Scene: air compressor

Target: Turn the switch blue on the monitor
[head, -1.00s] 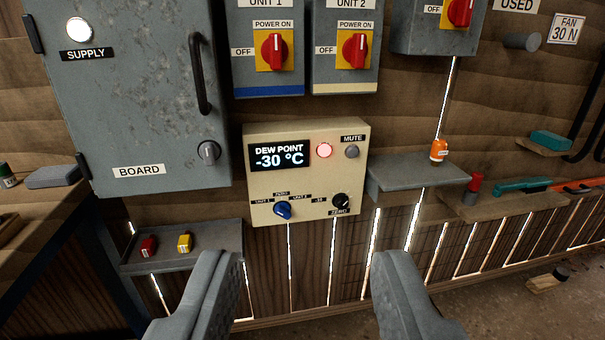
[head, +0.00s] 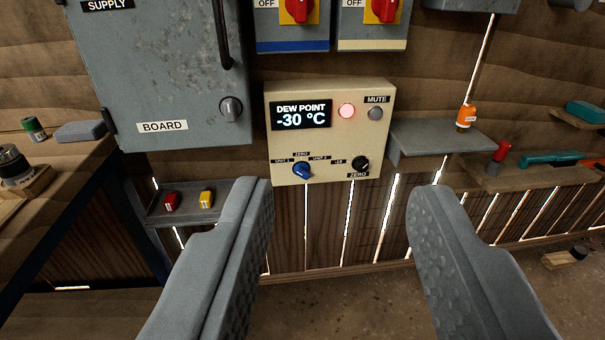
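The monitor (head: 330,134) is a cream box on the wooden wall, with a display (head: 301,115) reading "DEW POINT -30 °C". The blue switch (head: 302,170) is a small knob at its lower left, under labels UNIT 1, ZERO and UNIT 2; its pointer setting is too small to read surely. A black knob (head: 361,164) marked ZERO sits at the lower right. A lit pinkish lamp (head: 346,111) and a grey MUTE button (head: 375,113) are at the upper right. My gripper (head: 343,200) is open and empty, its fingers wide apart in front of and below the monitor.
A grey cabinet (head: 165,75) with a handle is left of the monitor. Two red-switch boxes (head: 297,20) hang above. A grey shelf (head: 440,138) with an orange item (head: 466,117) is at right. A tray (head: 185,219) with red and yellow pieces is at lower left.

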